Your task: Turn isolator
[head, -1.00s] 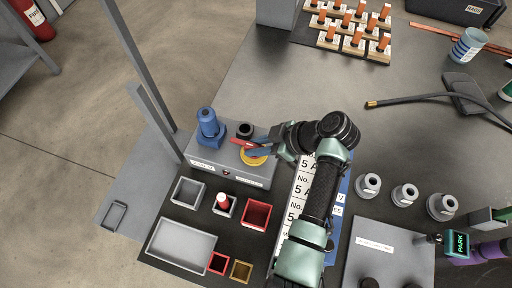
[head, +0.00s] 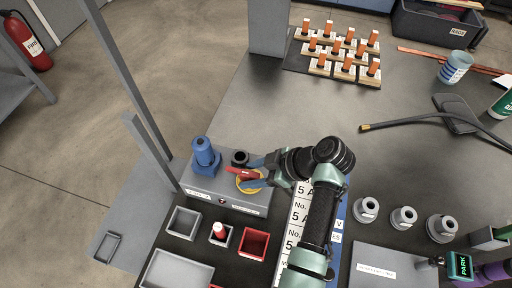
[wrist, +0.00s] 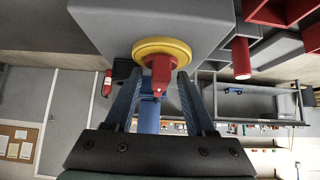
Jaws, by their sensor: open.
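The isolator is a red handle (head: 240,171) on a yellow round plate (head: 251,186), on top of a grey box (head: 229,202). In the wrist view the red handle (wrist: 160,73) stands out from the yellow disc (wrist: 161,47). My gripper (head: 258,174) is open at the handle, and in the wrist view its two blue-grey fingers (wrist: 159,88) stand on either side of it, with gaps visible. I cannot tell whether either finger touches the handle.
A blue device (head: 204,155) and a black round knob (head: 240,158) stand on the same box, close to my gripper. Small open trays, including a red one (head: 253,243), lie in front. Grey nuts (head: 403,217) stand at right.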

